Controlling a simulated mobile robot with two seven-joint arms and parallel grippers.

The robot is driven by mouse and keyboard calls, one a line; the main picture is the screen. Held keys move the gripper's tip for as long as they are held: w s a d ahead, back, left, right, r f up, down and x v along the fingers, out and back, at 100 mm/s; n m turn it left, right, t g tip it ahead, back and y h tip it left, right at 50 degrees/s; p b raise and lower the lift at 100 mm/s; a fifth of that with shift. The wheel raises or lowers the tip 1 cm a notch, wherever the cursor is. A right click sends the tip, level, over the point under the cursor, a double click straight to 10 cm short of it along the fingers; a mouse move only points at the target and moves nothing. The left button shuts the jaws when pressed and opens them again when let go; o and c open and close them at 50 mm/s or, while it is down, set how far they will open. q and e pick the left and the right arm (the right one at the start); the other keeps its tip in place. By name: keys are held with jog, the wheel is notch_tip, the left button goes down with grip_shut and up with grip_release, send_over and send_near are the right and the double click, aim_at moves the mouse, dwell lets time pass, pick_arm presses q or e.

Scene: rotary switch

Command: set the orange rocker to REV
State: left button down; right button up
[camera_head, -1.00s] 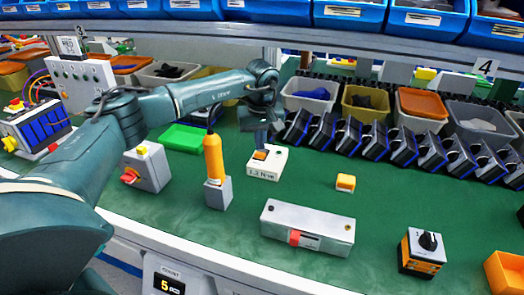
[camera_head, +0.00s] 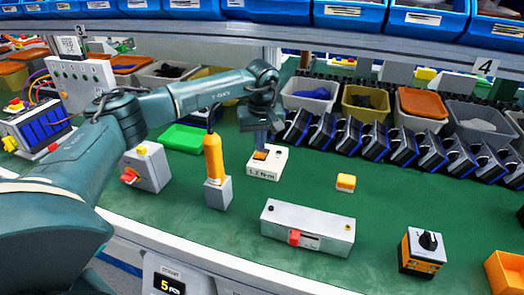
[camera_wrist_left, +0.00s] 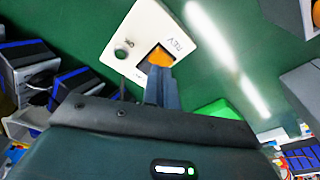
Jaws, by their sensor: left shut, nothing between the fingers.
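The orange rocker (camera_head: 261,155) sits in a white plate (camera_head: 265,174) on the green bench, left of centre in the head view. In the left wrist view the orange rocker (camera_wrist_left: 161,57) shows in a dark slot of the white plate (camera_wrist_left: 140,28), with the lettering REV beside it. My left gripper (camera_head: 262,146) is shut and empty, pointing down at the rocker from above. In the left wrist view its fingertips (camera_wrist_left: 158,70) overlap the rocker's near end; I cannot tell whether they touch it. Part of the rocker is hidden by the fingers. My right gripper is not in view.
An orange-handled tool (camera_head: 213,160) stands in a grey holder left of the plate. A grey box with a red slider (camera_head: 310,226) lies in front, a yellow button (camera_head: 346,182) to the right. Dark blue-faced units (camera_head: 350,136) line the back. Green bench is free between them.

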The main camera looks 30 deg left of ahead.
aim_at(260, 154)
pick_arm(q)
jog(key=shift+f+b, duration=0.35)
jog(key=shift+f, duration=0.5)
jog(key=shift+r, duration=0.1)
jog(key=shift+r+p, duration=2.9)
jog(key=shift+r, duration=0.55)
